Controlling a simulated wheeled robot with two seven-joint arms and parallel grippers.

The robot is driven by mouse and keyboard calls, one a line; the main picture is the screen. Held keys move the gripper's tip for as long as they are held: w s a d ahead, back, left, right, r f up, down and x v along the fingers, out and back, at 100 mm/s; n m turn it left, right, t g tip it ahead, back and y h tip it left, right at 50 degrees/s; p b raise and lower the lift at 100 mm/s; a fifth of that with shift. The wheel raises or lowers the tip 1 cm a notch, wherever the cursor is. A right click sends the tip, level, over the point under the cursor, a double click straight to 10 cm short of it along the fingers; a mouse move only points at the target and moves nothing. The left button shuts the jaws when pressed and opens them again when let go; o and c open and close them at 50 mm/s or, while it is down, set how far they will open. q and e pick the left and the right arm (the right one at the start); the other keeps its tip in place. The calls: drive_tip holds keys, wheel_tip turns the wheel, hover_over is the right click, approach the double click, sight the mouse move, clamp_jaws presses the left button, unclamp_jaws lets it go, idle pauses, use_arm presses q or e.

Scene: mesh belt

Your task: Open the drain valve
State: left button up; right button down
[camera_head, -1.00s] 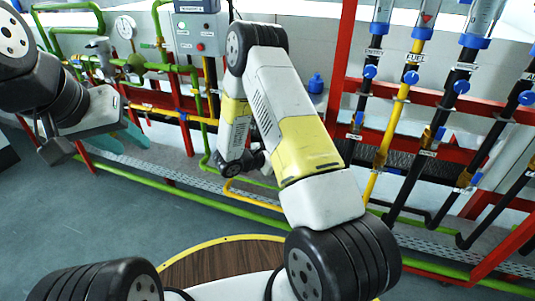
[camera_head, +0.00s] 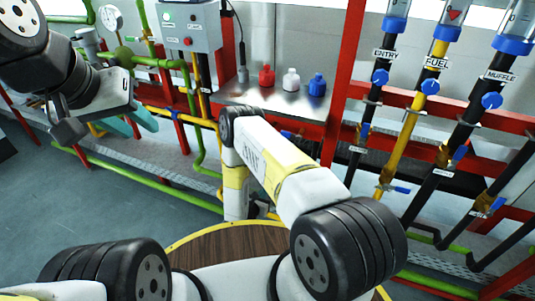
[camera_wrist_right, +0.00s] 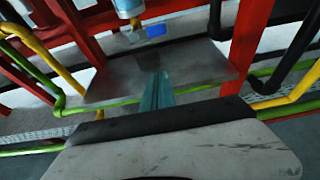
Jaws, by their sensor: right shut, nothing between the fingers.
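No label reading "drain" is legible. Black and yellow pipes at the right of the head view carry blue round knobs (camera_head: 430,87) under the ENTRY, FUEL and MUFFLE labels. Lower on them sit brass valves with blue handles (camera_head: 461,152); their labels are too small to read. My left gripper (camera_head: 132,123) hangs at the left, its teal fingers apart and empty. My right gripper (camera_wrist_right: 157,90) shows in the right wrist view, its teal fingers together over a grey metal plate (camera_wrist_right: 205,65), touching nothing I can make out. A blue piece (camera_wrist_right: 156,30) lies just beyond. My right arm hides that gripper in the head view.
A grey control box (camera_head: 186,25) and a gauge (camera_head: 111,18) are behind. Red frame posts (camera_head: 345,75) and green pipes (camera_head: 150,188) bound the space. Floor is clear at left.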

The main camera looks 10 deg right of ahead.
drive_tip(key=x, duration=1)
drive_tip(key=shift+w+d+f, duration=0.1)
drive_tip(key=shift+d, duration=0.05)
wheel_tip(320, 180, up, 3)
drive_tip(key=shift+f, duration=0.1)
drive_tip(key=shift+r, duration=0.7)
drive_tip(key=shift+r+n+h, duration=0.3)
drive_tip(key=shift+r+n, duration=0.05)
drive_tip(key=shift+n, duration=0.25)
drive_tip(key=r+n+h, duration=0.1)
drive_tip(key=n, duration=0.2)
drive_tip(key=a+r+n+g+h, duration=0.1)
drive_tip(key=r+n+h, duration=0.1)
drive_tip(key=n, duration=0.2)
drive_tip(key=r+n+h, duration=0.1)
drive_tip(key=n+h, duration=0.1)
drive_tip(key=n, duration=0.1)
drive_tip(key=shift+w+a+r+n, duration=0.15)
drive_tip(key=shift+w+r+n, duration=0.05)
drive_tip(key=shift+w+n, duration=0.1)
drive_tip(key=shift+s, duration=0.1)
